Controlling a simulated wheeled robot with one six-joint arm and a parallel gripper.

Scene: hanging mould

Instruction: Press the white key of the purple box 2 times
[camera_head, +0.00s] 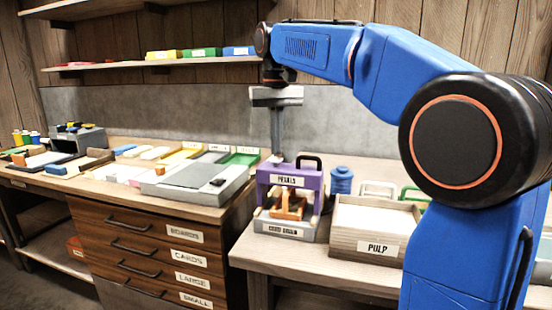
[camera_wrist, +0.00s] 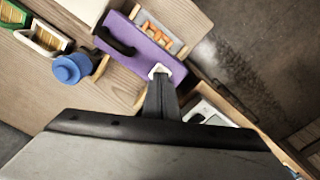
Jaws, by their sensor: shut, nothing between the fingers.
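The purple box (camera_head: 290,179) stands on the right bench on a grey base, with a black handle on top and a lettered front label. In the wrist view its purple top (camera_wrist: 144,48) runs diagonally, and the white key (camera_wrist: 158,70) sits near its lower right end. My gripper (camera_head: 277,152) points down over the left part of the box; its shut, empty fingers (camera_wrist: 160,82) lie right at the key in the wrist view and partly cover it. I cannot tell whether the fingertips touch the key. In the head view the key is not clearly visible.
A blue jar (camera_head: 341,181) stands right behind the purple box, and a wooden crate labelled PULP (camera_head: 375,225) is to its right. A grey flat device (camera_head: 196,182) lies on the left bench, with coloured trays behind it. Shelves hang above.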

